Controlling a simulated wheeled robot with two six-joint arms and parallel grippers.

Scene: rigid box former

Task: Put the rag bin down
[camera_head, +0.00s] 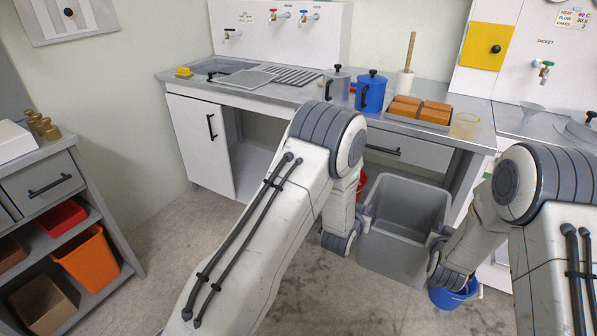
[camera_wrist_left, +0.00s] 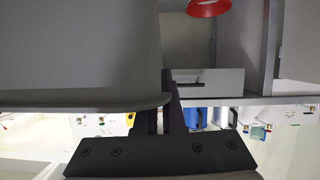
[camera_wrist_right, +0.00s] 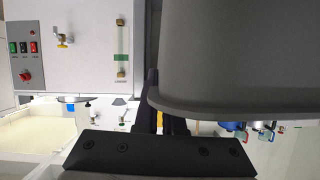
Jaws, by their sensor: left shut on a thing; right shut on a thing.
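The rag bin (camera_head: 397,256) is a grey, open-topped, empty tub, roughly upright, between my two arms in front of the counter. My left gripper (camera_head: 362,216) is shut on its left rim; in the left wrist view the fingers (camera_wrist_left: 173,115) close on the rim of the grey wall (camera_wrist_left: 80,50). My right gripper (camera_head: 440,236) is shut on its right rim; in the right wrist view the fingers (camera_wrist_right: 160,110) close on that rim beside the wall (camera_wrist_right: 235,55). The forearms hide parts of the bin's sides. Whether its base touches the floor I cannot tell.
A blue bucket (camera_head: 455,293) stands on the floor at the bin's right, partly hidden. A red object (camera_head: 361,186) shows behind my left wrist. The counter (camera_head: 300,96) holds pots and orange blocks. Shelves (camera_head: 75,240) stand at left. Floor (camera_head: 170,235) between shelves and counter is clear.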

